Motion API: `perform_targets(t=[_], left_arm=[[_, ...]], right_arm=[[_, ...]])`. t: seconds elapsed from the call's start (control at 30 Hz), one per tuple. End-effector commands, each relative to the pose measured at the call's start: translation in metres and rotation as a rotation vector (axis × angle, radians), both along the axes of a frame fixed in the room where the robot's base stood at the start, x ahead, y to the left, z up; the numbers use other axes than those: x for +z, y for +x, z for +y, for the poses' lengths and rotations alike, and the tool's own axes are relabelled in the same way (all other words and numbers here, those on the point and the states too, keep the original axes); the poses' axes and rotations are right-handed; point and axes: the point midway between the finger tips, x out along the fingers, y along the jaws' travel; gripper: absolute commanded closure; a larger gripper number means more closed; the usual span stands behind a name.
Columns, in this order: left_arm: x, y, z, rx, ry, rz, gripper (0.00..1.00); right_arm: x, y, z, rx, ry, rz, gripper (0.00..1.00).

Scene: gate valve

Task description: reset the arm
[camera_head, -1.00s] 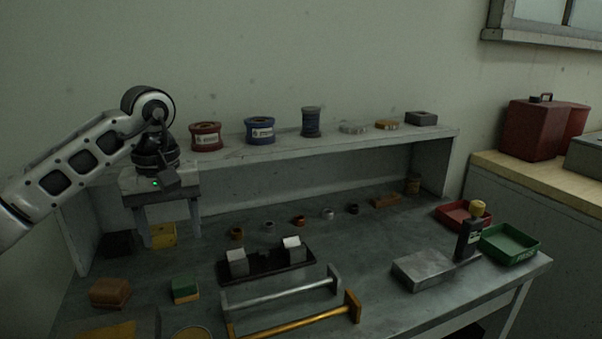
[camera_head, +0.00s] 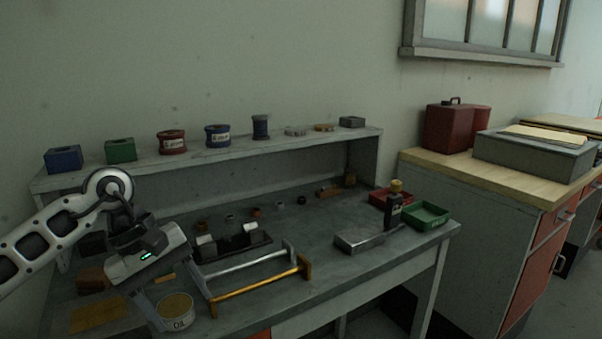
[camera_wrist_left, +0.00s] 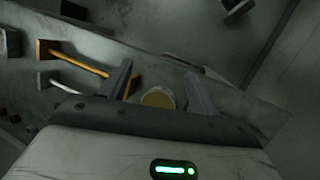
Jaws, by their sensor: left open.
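My left gripper (camera_head: 186,308) is open and hangs low over the front left of the workbench, fingers pointing down. Its fingers frame a round tin labelled OIL (camera_head: 175,312); nothing shows gripped. The wrist view shows the two spread fingers (camera_wrist_left: 160,72) with the tin's yellow top (camera_wrist_left: 158,98) between them. Whether a finger touches the tin, I cannot tell. My left arm comes in from the left, bent at the elbow. My right gripper is in neither view.
A silver bar handle (camera_head: 245,263) and a yellow bar handle (camera_head: 260,285) lie just right of the gripper. A black tray with pale blocks (camera_head: 235,245) is behind. A shelf (camera_head: 290,148) holds spools. A red bin (camera_head: 383,200) and green bin (camera_head: 428,215) stand right.

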Motion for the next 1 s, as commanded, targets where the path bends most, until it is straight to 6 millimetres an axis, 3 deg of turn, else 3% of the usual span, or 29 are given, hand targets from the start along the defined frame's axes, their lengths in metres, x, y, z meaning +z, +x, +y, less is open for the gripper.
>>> perform_targets(t=[0.17, 0.2, 0.3, 0.4, 0.53, 0.67, 0.7, 0.77, 0.9, 1.0], left_arm=[[-0.023, -0.028, -0.077, 0.122, -0.320, 0.184, 0.38], [-0.024, -0.038, -0.100, 0.177, -0.428, 0.265, 0.38], [-0.015, -0.061, -0.152, 0.376, -0.734, 0.559, 0.38], [0.003, -0.068, -0.179, 0.627, -1.017, 0.943, 0.38], [0.008, -0.054, -0.172, 0.990, -1.307, 1.532, 0.38], [-0.033, -0.038, -0.134, 1.367, -1.508, 2.199, 0.38], [-0.055, -0.038, -0.120, -1.401, 1.466, -2.282, 0.38], [-0.095, -0.045, -0.098, -1.243, 1.211, -2.075, 0.38], [-0.177, -0.087, -0.064, -0.935, 0.806, -1.655, 0.38], [-0.218, -0.122, -0.052, -0.778, 0.633, -1.430, 0.38]], right_arm=[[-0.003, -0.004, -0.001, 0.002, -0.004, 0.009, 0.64], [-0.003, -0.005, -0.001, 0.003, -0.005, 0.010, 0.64], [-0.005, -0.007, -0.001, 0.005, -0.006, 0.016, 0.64], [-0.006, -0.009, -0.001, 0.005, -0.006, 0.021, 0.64], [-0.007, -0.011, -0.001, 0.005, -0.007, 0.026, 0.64], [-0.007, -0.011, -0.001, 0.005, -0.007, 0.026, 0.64], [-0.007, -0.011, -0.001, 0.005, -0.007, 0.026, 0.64], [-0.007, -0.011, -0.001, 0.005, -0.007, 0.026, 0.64], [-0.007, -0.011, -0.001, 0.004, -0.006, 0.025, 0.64], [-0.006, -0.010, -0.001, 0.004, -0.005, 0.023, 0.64]])
